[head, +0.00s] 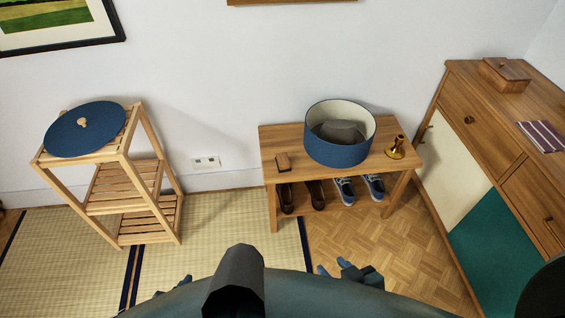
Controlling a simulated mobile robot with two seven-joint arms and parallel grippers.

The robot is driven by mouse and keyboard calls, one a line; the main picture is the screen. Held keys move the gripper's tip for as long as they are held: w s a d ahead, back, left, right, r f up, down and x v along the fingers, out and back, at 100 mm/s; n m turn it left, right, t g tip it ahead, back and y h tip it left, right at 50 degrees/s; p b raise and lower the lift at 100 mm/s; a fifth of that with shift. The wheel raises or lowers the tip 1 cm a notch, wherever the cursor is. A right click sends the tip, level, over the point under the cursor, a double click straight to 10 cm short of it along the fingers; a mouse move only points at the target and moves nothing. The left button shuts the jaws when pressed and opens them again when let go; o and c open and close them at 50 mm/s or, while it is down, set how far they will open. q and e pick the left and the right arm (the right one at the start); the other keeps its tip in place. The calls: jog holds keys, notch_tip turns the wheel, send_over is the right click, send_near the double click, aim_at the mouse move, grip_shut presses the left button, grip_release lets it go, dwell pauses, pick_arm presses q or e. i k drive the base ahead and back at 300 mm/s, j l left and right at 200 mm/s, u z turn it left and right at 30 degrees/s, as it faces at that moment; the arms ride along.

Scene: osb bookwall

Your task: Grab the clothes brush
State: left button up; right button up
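A small brown wooden block-like thing (283,161), which looks like the clothes brush, lies on the left part of the wooden bench top (285,136). It is too small to make out bristles. My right gripper (333,268) shows at the bottom, right of centre, in front of and well apart from the bench. Its fingertips look spread, with nothing between them. My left gripper (172,288) barely shows at the bottom left, mostly hidden behind my own body. Its fingers cannot be made out clearly.
A blue round box (338,152) with a grey hat (342,132) inside and a brass candlestick (396,147) stand right of the brush. Shoes (345,190) sit below. A slatted stand (123,178) holds a blue lid (84,129). A cabinet (465,125) stands right.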

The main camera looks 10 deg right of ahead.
aim_at(281, 160)
jog(key=j+z, duration=0.15)
jog(key=z, duration=1.4)
jog(key=k+j, duration=0.2)
jog(key=j, duration=0.2)
jog(key=k+j+z, duration=0.1)
jog(key=j, duration=0.3)
jog(key=i+j, duration=0.1)
jog(key=i, duration=0.2)
jog(key=i+j, duration=0.1)
jog(key=i, duration=0.15)
